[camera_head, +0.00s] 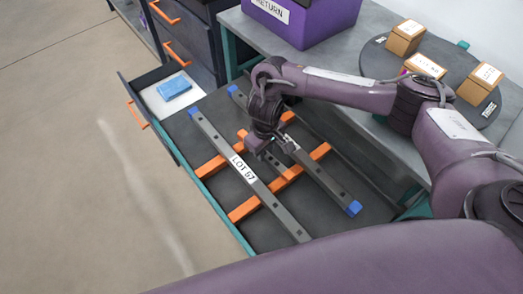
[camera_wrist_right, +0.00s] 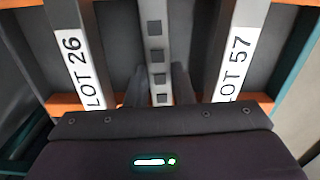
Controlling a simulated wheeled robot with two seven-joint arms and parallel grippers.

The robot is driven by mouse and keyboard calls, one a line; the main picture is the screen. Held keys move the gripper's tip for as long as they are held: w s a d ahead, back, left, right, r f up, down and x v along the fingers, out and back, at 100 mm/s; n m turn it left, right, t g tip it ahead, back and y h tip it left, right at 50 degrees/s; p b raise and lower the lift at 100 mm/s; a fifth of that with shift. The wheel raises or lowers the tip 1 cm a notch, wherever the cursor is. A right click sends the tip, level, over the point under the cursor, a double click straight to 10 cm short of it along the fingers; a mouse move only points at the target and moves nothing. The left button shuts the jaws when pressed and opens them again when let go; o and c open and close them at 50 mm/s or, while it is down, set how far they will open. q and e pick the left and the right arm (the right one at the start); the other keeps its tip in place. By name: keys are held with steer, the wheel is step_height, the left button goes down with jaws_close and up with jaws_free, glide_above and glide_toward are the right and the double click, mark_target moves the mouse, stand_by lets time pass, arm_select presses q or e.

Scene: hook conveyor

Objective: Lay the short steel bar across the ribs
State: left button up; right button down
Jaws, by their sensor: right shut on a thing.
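The short steel bar (camera_wrist_right: 155,40), grey with a row of square holes, runs between the two fingers of my right gripper (camera_wrist_right: 159,88), which is shut on it. In the head view my right gripper (camera_head: 272,146) points down between two longer bars. The bar marked LOT 57 (camera_head: 215,137) lies to its left and a blue-ended bar (camera_head: 325,180) to its right; the wrist view shows the latter's LOT 26 label (camera_wrist_right: 73,55). Orange ribs (camera_head: 243,210) cross beneath the bars. I cannot tell whether the short bar touches them. My left gripper is out of view.
The ribs are in a dark tray with a teal edge (camera_head: 232,228). A drawer (camera_head: 152,97) with a blue item (camera_head: 174,88) stands open at upper left. A purple RETURN bin (camera_head: 318,22) and a round turntable (camera_head: 376,62) with small boxes are behind.

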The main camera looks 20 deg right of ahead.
mark_target(266, 153)
steer(key=shift+w+f, duration=0.1)
steer(key=shift+f, duration=0.25)
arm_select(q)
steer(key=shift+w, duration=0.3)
arm_select(e)
steer(key=shift+d, duration=0.1)
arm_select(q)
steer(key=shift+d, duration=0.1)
arm_select(e)
steer(key=c, duration=1.2)
jaws_free()
steer(key=shift+o, duration=0.2)
step_height(266, 153, up, 8)
steer(key=p, duration=0.3)
steer(key=shift+f, duration=0.1)
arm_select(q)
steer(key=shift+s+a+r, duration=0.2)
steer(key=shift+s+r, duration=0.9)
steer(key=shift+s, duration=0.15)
arm_select(e)
steer(key=shift+f, duration=0.1)
